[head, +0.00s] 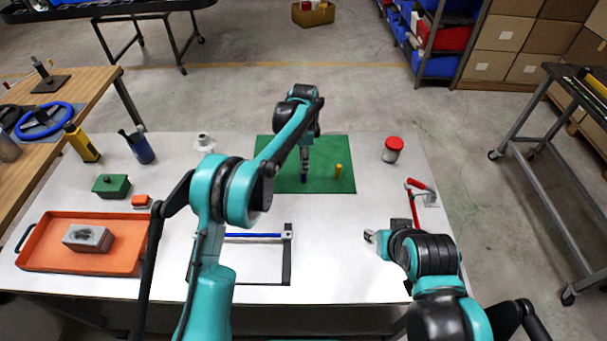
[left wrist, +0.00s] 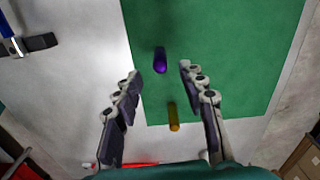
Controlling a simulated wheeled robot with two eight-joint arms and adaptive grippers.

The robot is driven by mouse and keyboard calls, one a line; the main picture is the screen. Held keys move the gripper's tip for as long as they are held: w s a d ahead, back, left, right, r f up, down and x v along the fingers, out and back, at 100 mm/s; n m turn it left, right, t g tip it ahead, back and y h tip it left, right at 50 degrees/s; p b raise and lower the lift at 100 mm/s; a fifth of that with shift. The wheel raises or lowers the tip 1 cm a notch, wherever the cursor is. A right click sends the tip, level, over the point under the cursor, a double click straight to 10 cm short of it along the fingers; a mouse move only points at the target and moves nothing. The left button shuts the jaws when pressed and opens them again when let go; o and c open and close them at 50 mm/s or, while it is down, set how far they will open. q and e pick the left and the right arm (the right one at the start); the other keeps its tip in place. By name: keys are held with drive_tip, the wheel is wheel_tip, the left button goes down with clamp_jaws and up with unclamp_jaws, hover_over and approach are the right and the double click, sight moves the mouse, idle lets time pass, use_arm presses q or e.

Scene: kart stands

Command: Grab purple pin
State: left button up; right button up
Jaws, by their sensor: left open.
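The purple pin (left wrist: 160,60) stands on the green mat (left wrist: 225,45) in the left wrist view, between and just beyond the fingertips of my open left gripper (left wrist: 161,75). I cannot tell how far below the fingers it is. In the head view my left gripper (head: 304,170) hangs over the green mat (head: 335,183), and a dark bluish-purple bit shows at its tip.
A red-lidded jar (head: 392,150) and a red-handled clamp (head: 421,192) are on the right of the white table. A frame with a blue bar (head: 253,236) lies in front. An orange tray (head: 45,249) with a grey block (head: 88,239) is at left.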

sight(303, 182)
use_arm(q)
wheel_tip(303, 182, down, 6)
drive_tip(key=shift+a+b, duration=0.1)
drive_tip(key=shift+b, duration=0.85)
drive_tip(key=shift+r, duration=0.1)
clamp_jaws()
